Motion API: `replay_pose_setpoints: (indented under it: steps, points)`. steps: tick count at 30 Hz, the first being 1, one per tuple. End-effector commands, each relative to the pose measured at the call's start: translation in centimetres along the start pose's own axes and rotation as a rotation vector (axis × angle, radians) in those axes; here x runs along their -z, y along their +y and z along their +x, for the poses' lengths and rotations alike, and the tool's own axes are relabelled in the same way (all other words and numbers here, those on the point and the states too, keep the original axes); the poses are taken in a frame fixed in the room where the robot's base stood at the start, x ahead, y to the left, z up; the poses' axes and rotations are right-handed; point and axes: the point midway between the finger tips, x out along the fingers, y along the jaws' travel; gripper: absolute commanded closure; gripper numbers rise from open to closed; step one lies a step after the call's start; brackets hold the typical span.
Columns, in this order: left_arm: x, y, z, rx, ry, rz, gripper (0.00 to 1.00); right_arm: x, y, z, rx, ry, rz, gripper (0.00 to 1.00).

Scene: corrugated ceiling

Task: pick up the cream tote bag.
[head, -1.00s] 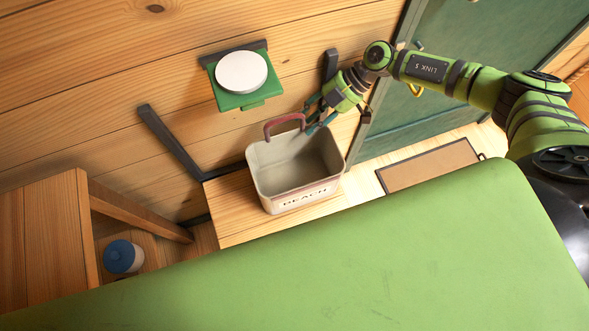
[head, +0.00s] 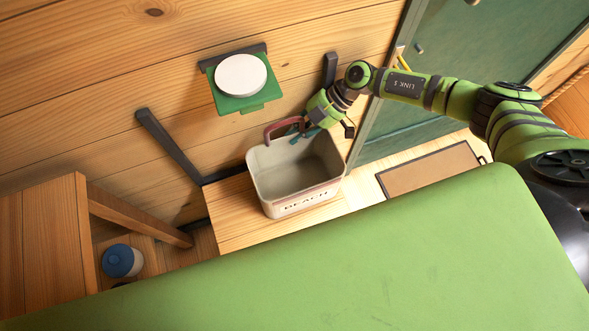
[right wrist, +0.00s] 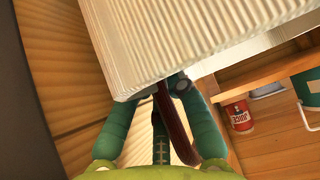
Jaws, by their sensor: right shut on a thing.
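My right gripper (head: 297,132) reaches in from the right and is shut on the handle. In the right wrist view the bag's pale ribbed side (right wrist: 180,40) fills the upper middle, and the dark red handle (right wrist: 176,125) runs between the fingers of the right gripper (right wrist: 160,92). The bag looks empty inside. My left gripper is not in view.
A green wall bracket with a white round top (head: 240,75) is above the bag. Dark shelf brackets (head: 170,147) are on the plank wall. A blue-lidded jar (head: 118,261) is at lower left. A red juice can (right wrist: 239,116) shows in the right wrist view.

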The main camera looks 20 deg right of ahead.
Motion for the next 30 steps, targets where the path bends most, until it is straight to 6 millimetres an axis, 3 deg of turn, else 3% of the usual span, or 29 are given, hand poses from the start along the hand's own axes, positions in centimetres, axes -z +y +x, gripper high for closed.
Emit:
replay_pose_setpoints:
  steps: [10, 22, 30]
  points:
    - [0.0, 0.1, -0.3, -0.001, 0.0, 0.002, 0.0, 0.7, -0.3, -0.7, -0.001, 0.001, -0.003, 1.0]
    - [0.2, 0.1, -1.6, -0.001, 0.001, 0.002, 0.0, 5.3, -0.3, -5.3, -0.002, 0.0, -0.004, 1.0]
    - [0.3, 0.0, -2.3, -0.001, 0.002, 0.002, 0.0, 5.0, -6.9, -5.2, 0.004, 0.0, 0.002, 1.0]
